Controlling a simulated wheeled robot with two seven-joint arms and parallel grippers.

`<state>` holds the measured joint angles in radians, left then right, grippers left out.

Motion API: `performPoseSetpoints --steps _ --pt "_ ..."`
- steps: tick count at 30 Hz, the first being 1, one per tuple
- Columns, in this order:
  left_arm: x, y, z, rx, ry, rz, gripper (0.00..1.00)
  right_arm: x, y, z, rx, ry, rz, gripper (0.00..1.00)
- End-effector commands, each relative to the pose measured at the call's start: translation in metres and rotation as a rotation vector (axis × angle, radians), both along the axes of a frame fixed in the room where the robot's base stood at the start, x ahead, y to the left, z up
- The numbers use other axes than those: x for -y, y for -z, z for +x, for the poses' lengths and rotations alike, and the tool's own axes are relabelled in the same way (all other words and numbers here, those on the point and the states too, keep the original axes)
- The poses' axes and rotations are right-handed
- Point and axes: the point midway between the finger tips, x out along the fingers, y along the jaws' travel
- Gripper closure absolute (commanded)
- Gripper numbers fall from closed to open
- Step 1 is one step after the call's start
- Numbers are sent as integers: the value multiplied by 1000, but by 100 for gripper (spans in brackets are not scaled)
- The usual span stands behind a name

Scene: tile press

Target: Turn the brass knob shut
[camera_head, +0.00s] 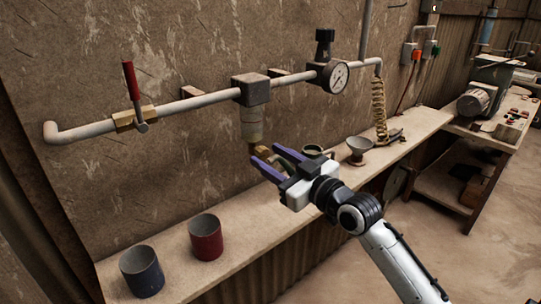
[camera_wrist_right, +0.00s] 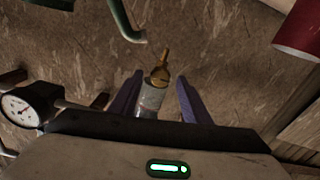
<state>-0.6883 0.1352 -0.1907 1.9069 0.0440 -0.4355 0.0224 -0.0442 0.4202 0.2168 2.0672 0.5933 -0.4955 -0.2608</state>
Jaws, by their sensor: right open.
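The brass knob (camera_head: 254,148) is at the bottom end of a clear cylindrical bowl (camera_head: 251,125), which hangs below a dark block (camera_head: 251,90) on the wall pipe. My right gripper (camera_head: 265,156) is open, its two purple fingers pointing at the knob from the right. In the right wrist view the brass knob (camera_wrist_right: 160,75) and bowl (camera_wrist_right: 150,100) appear between the spread fingers (camera_wrist_right: 160,98), with a gap on either side. I cannot tell whether a finger touches the knob. My left gripper is not in view.
A pressure gauge (camera_head: 336,77) and a red-handled valve (camera_head: 131,85) sit on the pipe. The shelf below holds a blue cup (camera_head: 142,272), a red cup (camera_head: 206,238) and a grey funnel (camera_head: 359,148). A coiled hose (camera_head: 380,108) hangs at the right.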

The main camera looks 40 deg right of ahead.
Motion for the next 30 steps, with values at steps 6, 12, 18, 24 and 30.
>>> performPoseSetpoints --steps 6,12,18,24,30 --pt "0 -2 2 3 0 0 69 -1 0 5 0 -1 0 57" --pt "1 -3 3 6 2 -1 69 -1 0 5 0 -1 0 67" --pt "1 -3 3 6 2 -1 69 -1 0 5 0 -1 0 98" --pt "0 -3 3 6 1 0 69 -1 0 4 -1 -1 13 98" --pt "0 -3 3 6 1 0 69 0 0 4 -8 -1 84 98"
